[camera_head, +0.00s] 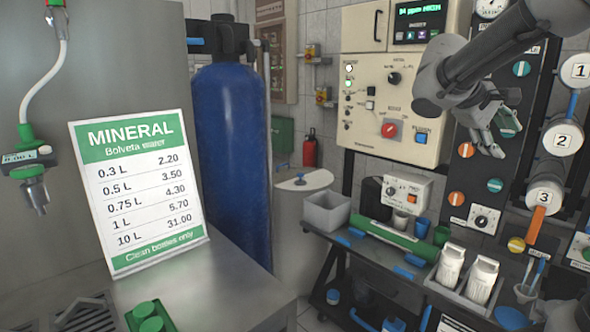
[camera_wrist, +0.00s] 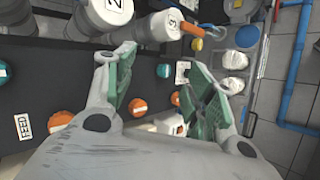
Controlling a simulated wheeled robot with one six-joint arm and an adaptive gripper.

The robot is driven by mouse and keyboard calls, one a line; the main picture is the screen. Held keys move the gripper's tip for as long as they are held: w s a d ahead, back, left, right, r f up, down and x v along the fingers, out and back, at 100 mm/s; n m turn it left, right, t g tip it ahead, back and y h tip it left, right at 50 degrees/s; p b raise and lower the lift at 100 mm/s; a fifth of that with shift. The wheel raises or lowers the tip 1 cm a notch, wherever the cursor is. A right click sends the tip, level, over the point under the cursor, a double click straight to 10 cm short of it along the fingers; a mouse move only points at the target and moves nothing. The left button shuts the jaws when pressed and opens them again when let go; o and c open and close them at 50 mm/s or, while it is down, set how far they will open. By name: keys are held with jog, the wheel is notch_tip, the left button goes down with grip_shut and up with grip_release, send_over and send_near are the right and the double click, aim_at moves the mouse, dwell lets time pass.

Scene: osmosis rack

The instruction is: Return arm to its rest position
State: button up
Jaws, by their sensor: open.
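My gripper (camera_head: 497,135) is at the upper right of the head view, at the end of my raised arm, in front of the black valve panel (camera_head: 462,200). In the wrist view my gripper (camera_wrist: 160,88) shows two green-padded fingers spread apart. Nothing is between them. Beyond the fingers are the panel's orange knobs (camera_wrist: 137,107) and teal knobs; the fingers appear apart from them, though the exact distance is hard to tell.
A cream control box (camera_head: 372,110) is left of my gripper. Numbered white cylinders (camera_head: 563,138) are to its right. Below is a cart (camera_head: 345,262) with a green tube (camera_head: 395,238) and white bottles (camera_head: 482,281). A blue tank (camera_head: 230,150) and price sign (camera_head: 140,190) stand left.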

jog(key=s+a+f+m+y, duration=0.1)
jog(key=s+a+f+y, duration=0.2)
jog(key=s, duration=0.3)
jog(key=s+a+f+m+t+y, duration=0.1)
jog(key=s+a+f+y, duration=0.2)
jog(key=s, duration=0.4)
jog(key=s+a+f+m+y, duration=0.1)
jog(key=s+a+f+y, duration=0.3)
jog(key=s, duration=0.3)
jog(key=shift+a+f+m+t, duration=0.3)
jog(key=shift+f+m+t, duration=0.1)
jog(key=shift+f, duration=0.15)
jog(key=shift+s+d, duration=0.1)
jog(key=shift+s, duration=0.05)
